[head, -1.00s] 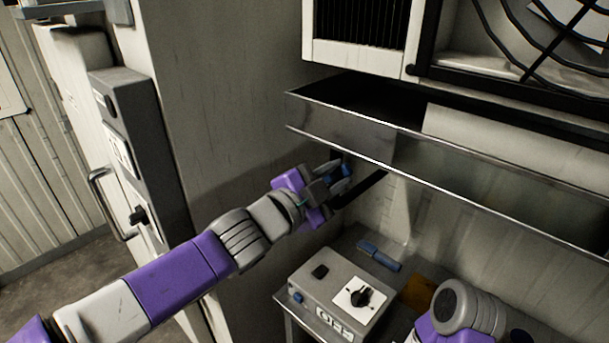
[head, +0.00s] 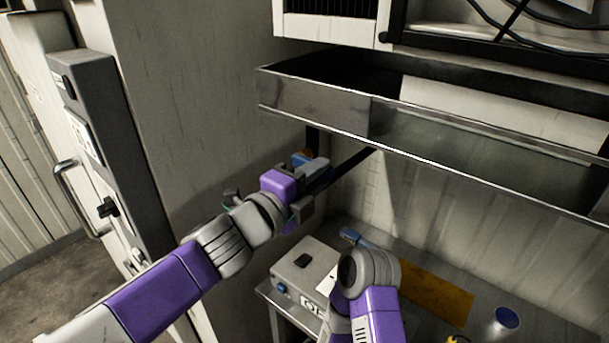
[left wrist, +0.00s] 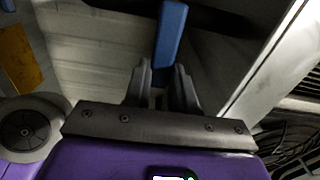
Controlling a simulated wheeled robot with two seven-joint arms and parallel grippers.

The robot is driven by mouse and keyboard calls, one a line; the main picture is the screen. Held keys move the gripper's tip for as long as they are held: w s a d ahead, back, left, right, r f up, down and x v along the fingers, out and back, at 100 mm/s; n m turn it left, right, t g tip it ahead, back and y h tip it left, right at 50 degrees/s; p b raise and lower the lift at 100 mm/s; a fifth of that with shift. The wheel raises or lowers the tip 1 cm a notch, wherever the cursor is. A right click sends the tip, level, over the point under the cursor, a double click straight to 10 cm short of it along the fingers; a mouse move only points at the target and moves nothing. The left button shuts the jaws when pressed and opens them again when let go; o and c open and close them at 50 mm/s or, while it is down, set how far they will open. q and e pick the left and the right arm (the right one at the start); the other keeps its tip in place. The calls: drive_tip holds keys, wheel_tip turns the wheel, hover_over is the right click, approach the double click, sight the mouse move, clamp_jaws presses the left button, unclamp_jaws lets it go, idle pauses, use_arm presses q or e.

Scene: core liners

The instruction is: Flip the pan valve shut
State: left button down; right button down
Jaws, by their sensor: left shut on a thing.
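The pan valve's blue handle (head: 300,160) shows under the left end of the metal drip pan (head: 315,105), close to the wall. My left gripper (head: 314,172) is at the handle, just below the pan's lower edge. In the left wrist view, the blue handle (left wrist: 171,42) stands between the two dark fingertips (left wrist: 165,75), which are shut on it. The gripper hides much of the valve body in the head view, so the handle's exact angle to the pipe is hard to tell. My right gripper is not in view.
A dark pipe (head: 352,163) runs under the pan beside my left gripper. Below stands a grey control box (head: 300,268) on a bench, with an orange sheet (head: 435,290) and a blue-topped cup (head: 506,320) to its right. My right arm reaches over the bench, close to the box.

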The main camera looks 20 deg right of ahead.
use_arm(q)
drive_tip(key=shift+f, duration=0.1)
idle(0.4)
drive_tip(key=c, duration=0.9)
unclamp_jaws()
drive_tip(key=p+v, duration=0.1)
drive_tip(key=v, duration=0.6)
drive_tip(key=shift+s+a, duration=0.1)
drive_tip(key=shift+a, duration=0.2)
